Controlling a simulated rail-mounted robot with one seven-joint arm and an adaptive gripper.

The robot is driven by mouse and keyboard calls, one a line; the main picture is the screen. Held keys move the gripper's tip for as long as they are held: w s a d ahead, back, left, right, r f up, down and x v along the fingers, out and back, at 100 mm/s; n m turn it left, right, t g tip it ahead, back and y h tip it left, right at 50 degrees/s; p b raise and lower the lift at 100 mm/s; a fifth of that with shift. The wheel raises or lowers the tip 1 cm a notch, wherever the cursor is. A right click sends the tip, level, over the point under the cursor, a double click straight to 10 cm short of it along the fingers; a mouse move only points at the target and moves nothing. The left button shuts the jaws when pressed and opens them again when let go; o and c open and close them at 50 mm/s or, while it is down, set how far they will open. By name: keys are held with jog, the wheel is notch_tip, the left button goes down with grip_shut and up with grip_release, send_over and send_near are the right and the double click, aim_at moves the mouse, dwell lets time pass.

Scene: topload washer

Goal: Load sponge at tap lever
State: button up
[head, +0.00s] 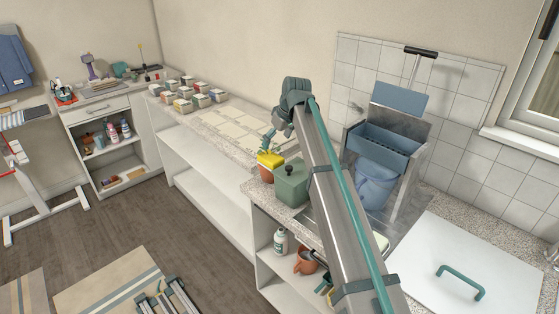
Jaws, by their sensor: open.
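A bright yellow block (270,159), possibly a sponge, shows at the top of an orange pot (266,174) on the counter, left of the arm. A pale yellow piece (382,241) shows just right of the arm by the sink area; I cannot tell what it is. No tap lever can be made out for sure. A T-shaped bar with a black handle (421,52) stands against the tiles above a blue panel (398,98).
A blue trough (384,150) sits above a blue bucket (376,187). A white lid with a teal handle (461,282) is at the lower right. Several small containers (190,97) stand on the far counter. The wooden floor has open room.

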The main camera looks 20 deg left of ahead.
aim_at(271, 157)
jog(key=p+x, duration=0.1)
jog(key=x, duration=0.3)
jog(key=shift+a+f, duration=0.15)
jog(key=shift+f, duration=0.05)
jog(key=shift+p+x, duration=1.3)
jog(key=shift+x, duration=1.35)
jog(key=shift+f, duration=0.15)
jog(key=shift+f, duration=0.25)
jog(key=c, duration=1.1)
jog(key=shift+r, duration=0.1)
